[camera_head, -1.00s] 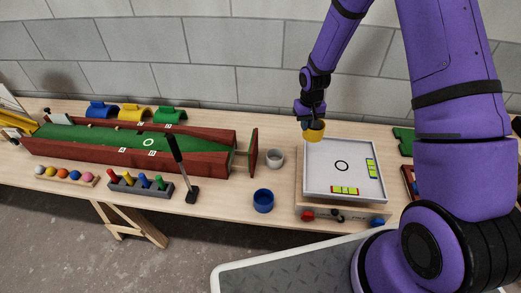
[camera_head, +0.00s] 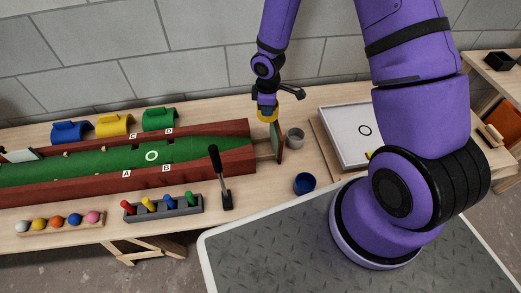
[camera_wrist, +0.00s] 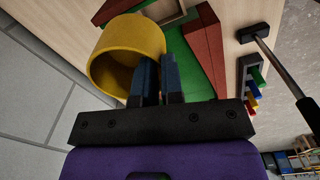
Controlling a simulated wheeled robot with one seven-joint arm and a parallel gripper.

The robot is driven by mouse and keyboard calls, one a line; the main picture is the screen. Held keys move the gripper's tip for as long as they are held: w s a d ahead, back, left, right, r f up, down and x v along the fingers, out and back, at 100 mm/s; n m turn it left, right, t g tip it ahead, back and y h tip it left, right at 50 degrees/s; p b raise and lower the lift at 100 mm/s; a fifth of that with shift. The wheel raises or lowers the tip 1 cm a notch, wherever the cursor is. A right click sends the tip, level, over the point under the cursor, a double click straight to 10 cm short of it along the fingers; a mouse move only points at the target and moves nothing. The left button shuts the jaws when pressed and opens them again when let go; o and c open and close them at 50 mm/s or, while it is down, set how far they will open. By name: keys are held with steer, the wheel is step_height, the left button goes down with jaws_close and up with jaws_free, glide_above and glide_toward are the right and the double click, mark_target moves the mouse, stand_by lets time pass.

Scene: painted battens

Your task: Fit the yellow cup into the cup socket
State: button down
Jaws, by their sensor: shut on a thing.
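The yellow cup (camera_head: 267,117) is held by my gripper (camera_head: 267,106) at the right end of the green lane, beside an upright red-and-green end board (camera_head: 278,141). In the wrist view the yellow cup (camera_wrist: 124,44) lies tilted with its mouth toward the camera. My gripper (camera_wrist: 159,72) is shut on its wall, one finger appearing inside the rim and one outside. A wooden frame (camera_wrist: 165,12) at the lane's end shows past the cup; it may be the cup socket, but I cannot tell for sure. The cup looks apart from it.
The red lane wall (camera_head: 120,183) runs left. A white tray (camera_head: 352,137) is at right.

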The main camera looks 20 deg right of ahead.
steer(key=f+n, duration=0.1)
steer(key=f, duration=0.5)
steer(key=s+a+f+n, duration=0.1)
steer(key=f, duration=1.1)
steer(key=shift+s+a+f+n, duration=0.2)
steer(key=shift+s+a+n, duration=0.1)
steer(key=shift+s+n, duration=0.1)
steer(key=shift+f, duration=0.1)
steer(key=c, duration=1.2)
jaws_free()
steer(key=shift+c, duration=0.2)
